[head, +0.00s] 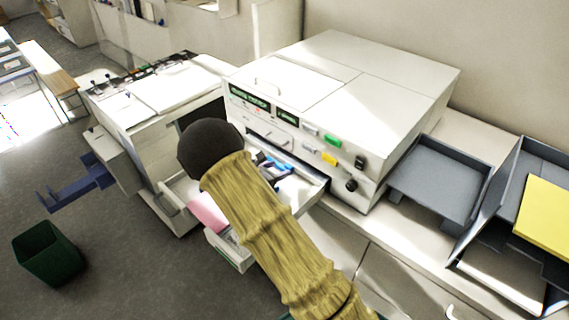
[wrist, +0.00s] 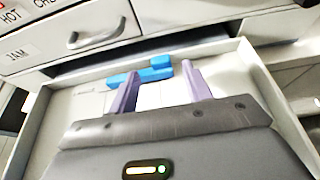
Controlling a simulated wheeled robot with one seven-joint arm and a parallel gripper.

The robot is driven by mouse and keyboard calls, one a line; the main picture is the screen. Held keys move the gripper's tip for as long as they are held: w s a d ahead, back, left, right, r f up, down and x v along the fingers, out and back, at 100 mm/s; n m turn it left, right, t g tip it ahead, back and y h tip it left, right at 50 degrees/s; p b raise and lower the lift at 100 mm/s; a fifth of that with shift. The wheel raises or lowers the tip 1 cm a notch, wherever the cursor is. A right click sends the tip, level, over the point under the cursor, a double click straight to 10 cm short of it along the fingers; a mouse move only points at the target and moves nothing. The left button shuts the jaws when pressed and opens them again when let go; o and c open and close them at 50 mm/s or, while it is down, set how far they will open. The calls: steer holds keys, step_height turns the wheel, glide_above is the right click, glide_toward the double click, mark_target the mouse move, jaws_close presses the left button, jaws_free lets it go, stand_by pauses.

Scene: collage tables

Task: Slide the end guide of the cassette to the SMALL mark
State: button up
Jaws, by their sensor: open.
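The cassette is a pale open tray pulled out of the white machine; its rim shows in the wrist view (wrist: 262,85) and its right part in the head view (head: 312,192). The blue end guide (wrist: 155,70) lies across the cassette in the wrist view. Blue parts also show in the head view (head: 284,168), partly behind my arm. My gripper (wrist: 160,70) has two pale purple fingers, spread apart and pointing toward the guide. The guide passes between or just beyond the fingertips; I cannot tell whether they touch it. No SMALL mark is readable.
The white machine (head: 375,75) stands behind the cassette, with a handled drawer front (wrist: 90,32) close above it. Grey trays (head: 440,180) are at the right. A green bin (head: 48,255) stands on the floor at left. A pink sheet (head: 207,214) shows beside my arm.

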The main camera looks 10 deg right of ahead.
mark_target(288, 166)
steer(key=shift+p+x, duration=0.5)
steer(key=shift+x, duration=1.55)
jaws_close()
